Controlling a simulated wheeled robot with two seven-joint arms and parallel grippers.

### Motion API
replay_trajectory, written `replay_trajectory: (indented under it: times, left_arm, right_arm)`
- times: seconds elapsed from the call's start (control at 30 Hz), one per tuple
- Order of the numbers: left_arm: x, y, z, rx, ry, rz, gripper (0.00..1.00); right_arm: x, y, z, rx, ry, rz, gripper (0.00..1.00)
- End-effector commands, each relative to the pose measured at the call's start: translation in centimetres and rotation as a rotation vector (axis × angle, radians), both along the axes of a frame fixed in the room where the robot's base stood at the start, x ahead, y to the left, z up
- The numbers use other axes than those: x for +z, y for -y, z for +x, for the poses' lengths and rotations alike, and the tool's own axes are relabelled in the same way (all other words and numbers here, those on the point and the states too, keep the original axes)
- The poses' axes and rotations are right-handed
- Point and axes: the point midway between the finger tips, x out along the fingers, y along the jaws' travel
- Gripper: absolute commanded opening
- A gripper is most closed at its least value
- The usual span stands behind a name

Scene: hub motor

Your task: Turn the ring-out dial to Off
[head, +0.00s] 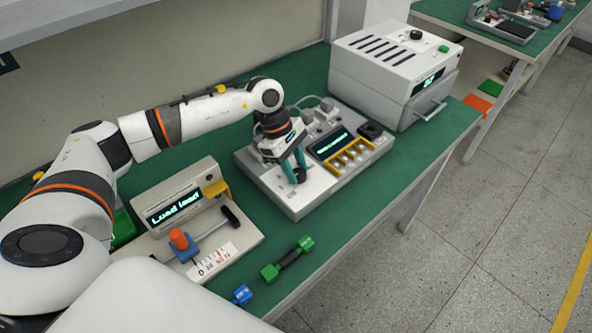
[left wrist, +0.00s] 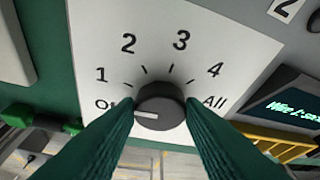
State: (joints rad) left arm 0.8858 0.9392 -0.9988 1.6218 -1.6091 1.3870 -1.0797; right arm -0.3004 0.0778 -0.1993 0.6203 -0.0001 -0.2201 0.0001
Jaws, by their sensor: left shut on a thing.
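The ring-out dial (left wrist: 160,104) is a round black knob on a white plate marked 1, 2, 3, 4 and All, with a label starting with O at the left, partly hidden by a finger. Its white pointer mark faces left, close to that O label and slightly below it. My left gripper (left wrist: 161,112) is shut on the dial, one green finger on each side. In the head view the left gripper (head: 296,172) reaches down onto the grey tester (head: 305,208), whose small green-lit screen (head: 331,143) is at its right. My right gripper is not in view.
A load tester with a lit screen (head: 174,205) stands at the left. A green-ended bar (head: 288,259) and a blue piece (head: 242,294) lie near the table's front edge. A white oven-like box (head: 393,75) stands behind right.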

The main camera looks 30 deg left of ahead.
Motion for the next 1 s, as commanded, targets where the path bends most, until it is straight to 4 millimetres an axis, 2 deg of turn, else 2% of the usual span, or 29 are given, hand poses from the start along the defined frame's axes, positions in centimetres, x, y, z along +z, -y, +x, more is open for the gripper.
replay_trajectory:
  times: [0.1, 0.5, 1.0]
  left_arm:
    - [-0.2, 0.0, -0.1, 0.107, 0.003, 0.0, 0.13]
    - [-0.1, 0.0, -0.3, 0.397, 0.002, 0.0, 0.13]
    - [0.1, 0.1, -0.3, 0.512, 0.003, -0.001, 0.13]
  right_arm:
    - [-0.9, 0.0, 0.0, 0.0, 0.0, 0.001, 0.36]
    - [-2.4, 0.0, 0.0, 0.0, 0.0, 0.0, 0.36]
    - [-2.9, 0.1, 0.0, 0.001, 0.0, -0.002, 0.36]
